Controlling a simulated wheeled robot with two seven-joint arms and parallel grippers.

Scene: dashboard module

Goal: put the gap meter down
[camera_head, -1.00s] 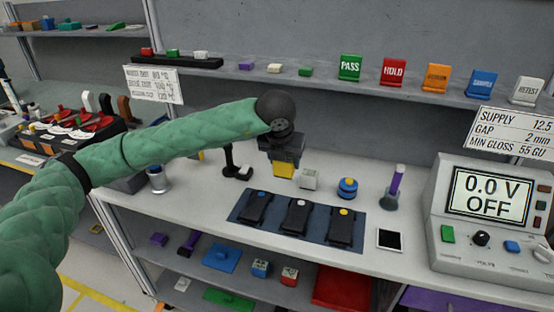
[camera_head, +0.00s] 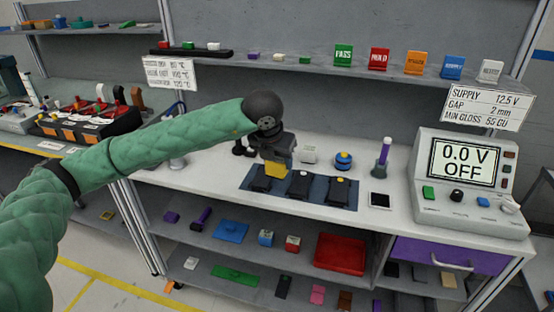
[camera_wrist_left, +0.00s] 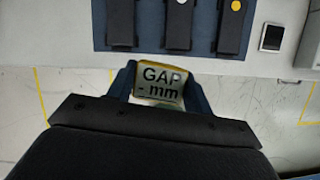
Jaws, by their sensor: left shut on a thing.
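The gap meter (camera_head: 274,180) is a small yellow block. In the left wrist view its pale face (camera_wrist_left: 161,85) reads "GAP - mm". My left gripper (camera_head: 272,155) is shut on it, with a dark finger on each side of the meter (camera_wrist_left: 158,82). In the head view the meter overlaps the blue mat (camera_head: 330,205) near the left and middle black units. In the left wrist view it overlaps the bench's front edge, clear of the mat. Its height above the bench is hard to judge. My right gripper is not in view.
Black units (camera_head: 299,188) lie on the mat. The power supply (camera_head: 468,180) reads "0.0 V OFF". Bare bench shows along the front edge.

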